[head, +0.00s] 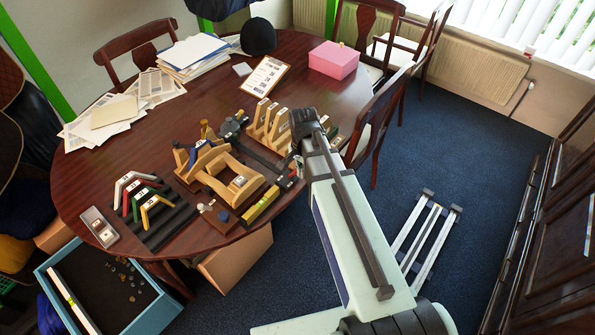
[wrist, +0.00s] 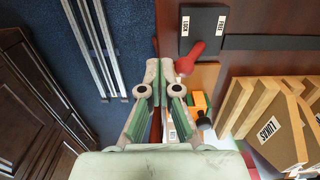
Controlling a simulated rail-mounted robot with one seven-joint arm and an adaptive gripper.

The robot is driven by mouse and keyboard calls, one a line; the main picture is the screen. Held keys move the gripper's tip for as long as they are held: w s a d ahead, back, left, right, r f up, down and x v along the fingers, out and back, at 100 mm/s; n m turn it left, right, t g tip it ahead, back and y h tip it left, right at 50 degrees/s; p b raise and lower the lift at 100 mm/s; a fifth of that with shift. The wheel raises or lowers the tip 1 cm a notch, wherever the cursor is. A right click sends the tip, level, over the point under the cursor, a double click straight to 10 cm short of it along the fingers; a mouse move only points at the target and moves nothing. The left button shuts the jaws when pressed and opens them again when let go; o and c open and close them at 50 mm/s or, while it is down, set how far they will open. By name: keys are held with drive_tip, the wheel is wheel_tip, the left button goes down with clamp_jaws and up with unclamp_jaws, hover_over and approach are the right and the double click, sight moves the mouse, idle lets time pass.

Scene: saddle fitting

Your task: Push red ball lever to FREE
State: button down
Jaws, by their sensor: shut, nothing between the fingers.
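The red ball lever (wrist: 190,58) is in the wrist view, just below a dark plate (wrist: 203,40). The plate carries a LOCK label (wrist: 185,26) on its left and a FREE label (wrist: 221,26) on its right. The lever slants down and left, with its ball end toward the LOCK side. My gripper (wrist: 159,68) is shut and empty, with its tips just left of the ball. I cannot tell whether they touch it. In the head view my gripper (head: 302,122) is over the table's right edge, and my arm hides part of that area.
Wooden stands, one labelled LINERS (wrist: 268,130), are right of my gripper in the wrist view. A yellow-orange part (wrist: 199,102) lies close by. The round table (head: 90,185) holds a wooden saddle fixture (head: 232,182) and coloured angle pieces (head: 140,195).

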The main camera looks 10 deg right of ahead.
drive_tip(key=shift+f, duration=0.55)
drive_tip(key=shift+w+a, duration=0.7)
drive_tip(key=shift+w, duration=0.15)
idle(0.5)
drive_tip(key=shift+w+a+f, duration=0.1)
drive_tip(key=shift+w+a, duration=0.1)
drive_tip(key=shift+w, duration=0.15)
drive_tip(key=shift+w+a, duration=0.3)
drive_tip(key=shift+w, duration=0.05)
drive_tip(key=shift+s+d, duration=0.1)
drive_tip(key=shift+s, duration=0.05)
drive_tip(key=shift+s+d, duration=0.3)
drive_tip(key=shift+s, duration=0.1)
drive_tip(key=shift+r+p, duration=2.35)
drive_tip(key=shift+r, duration=1.3)
